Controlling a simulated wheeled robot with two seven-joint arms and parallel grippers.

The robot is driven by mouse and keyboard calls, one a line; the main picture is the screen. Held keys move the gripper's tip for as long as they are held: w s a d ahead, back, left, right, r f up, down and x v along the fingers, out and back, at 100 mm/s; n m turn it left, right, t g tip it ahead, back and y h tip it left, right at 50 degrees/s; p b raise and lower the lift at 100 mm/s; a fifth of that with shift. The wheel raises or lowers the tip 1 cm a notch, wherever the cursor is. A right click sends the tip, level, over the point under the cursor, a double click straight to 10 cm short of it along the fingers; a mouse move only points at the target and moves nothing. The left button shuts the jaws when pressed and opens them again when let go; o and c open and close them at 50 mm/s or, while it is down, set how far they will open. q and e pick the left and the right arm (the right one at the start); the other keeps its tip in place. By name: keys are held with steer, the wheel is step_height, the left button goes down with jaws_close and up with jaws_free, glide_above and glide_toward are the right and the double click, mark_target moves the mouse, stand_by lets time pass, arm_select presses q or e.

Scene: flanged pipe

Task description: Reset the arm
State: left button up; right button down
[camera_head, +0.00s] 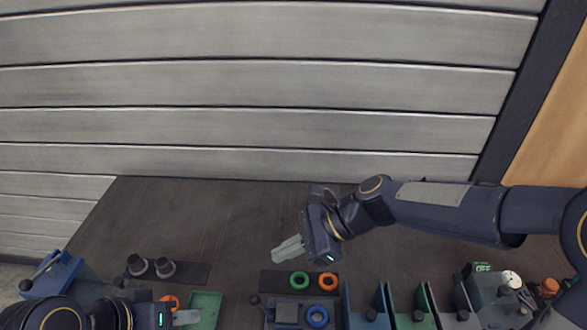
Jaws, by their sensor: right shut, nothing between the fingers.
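My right arm (440,208) reaches in from the right, bent at its wrist. My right gripper (287,250) is shut and empty, pointing left above the dark table, just behind the ring mat. My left gripper (186,318) is at the bottom edge, beside the green tray (206,302). Its pale fingers point right, and I cannot tell if they are open. Most of my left arm is cut off by the frame's lower edge.
Two grey flanged parts (137,265) stand at left. Blue and green holders (399,305) and a machine (492,300) stand at right. The table's back (220,205) is clear.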

steer(key=s+d+n+t+h, duration=0.3)
steer(key=s+d+n, duration=0.4)
steer(key=d, duration=0.5)
steer(key=s+d+n+t+h, duration=0.3)
steer(key=s+d+n, duration=0.4)
steer(key=d, duration=0.5)
steer(key=shift+s+d+r+t+h, duration=0.2)
steer(key=shift+s+t+h, duration=0.2)
steer(key=shift+t, duration=0.2)
